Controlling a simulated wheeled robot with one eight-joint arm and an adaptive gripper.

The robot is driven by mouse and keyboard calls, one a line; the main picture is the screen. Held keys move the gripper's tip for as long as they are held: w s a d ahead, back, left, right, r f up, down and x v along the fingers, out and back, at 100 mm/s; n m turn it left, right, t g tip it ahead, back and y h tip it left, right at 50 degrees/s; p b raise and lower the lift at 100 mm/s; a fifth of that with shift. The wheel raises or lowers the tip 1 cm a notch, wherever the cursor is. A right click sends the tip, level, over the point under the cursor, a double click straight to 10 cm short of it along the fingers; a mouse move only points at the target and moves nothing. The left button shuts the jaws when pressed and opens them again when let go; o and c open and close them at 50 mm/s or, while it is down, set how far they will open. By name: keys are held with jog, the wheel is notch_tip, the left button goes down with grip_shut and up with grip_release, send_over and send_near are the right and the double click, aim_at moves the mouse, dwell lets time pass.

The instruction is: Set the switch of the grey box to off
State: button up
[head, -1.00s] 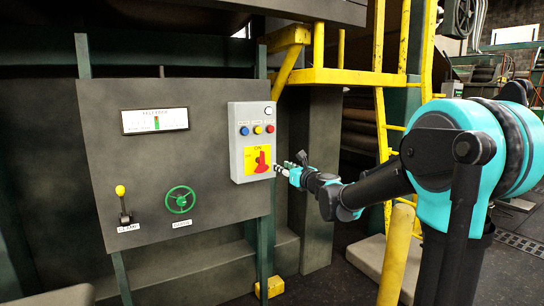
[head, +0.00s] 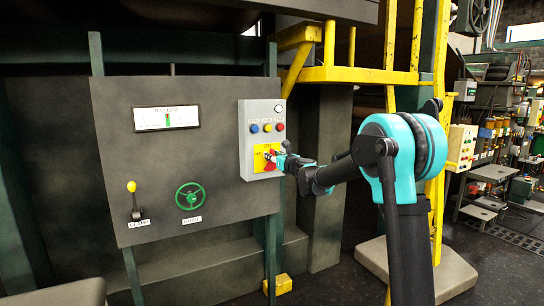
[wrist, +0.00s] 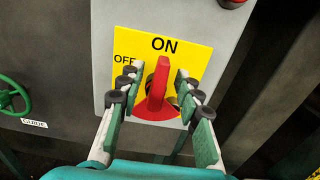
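The grey box (head: 262,112) is mounted on the right part of a dark panel. Its red rotary switch (wrist: 158,92) sits on a yellow plate (wrist: 190,55) marked ON at the top and OFF at the upper left. In the wrist view the switch handle points up toward ON, leaning slightly right. My gripper (wrist: 157,85) is open, with one finger on each side of the handle and a visible gap on both sides. In the head view my gripper (head: 280,160) is at the yellow plate and partly covers the switch.
The dark panel (head: 110,150) carries a green handwheel (head: 190,196), a yellow-knobbed lever (head: 133,200) and a gauge (head: 166,117). Blue, yellow and red buttons (head: 266,127) sit above the switch. A yellow frame (head: 360,76) stands to the right.

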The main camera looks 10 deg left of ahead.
jog(key=shift+w+a, duration=0.3)
jog(key=shift+w, duration=0.15)
grip_shut()
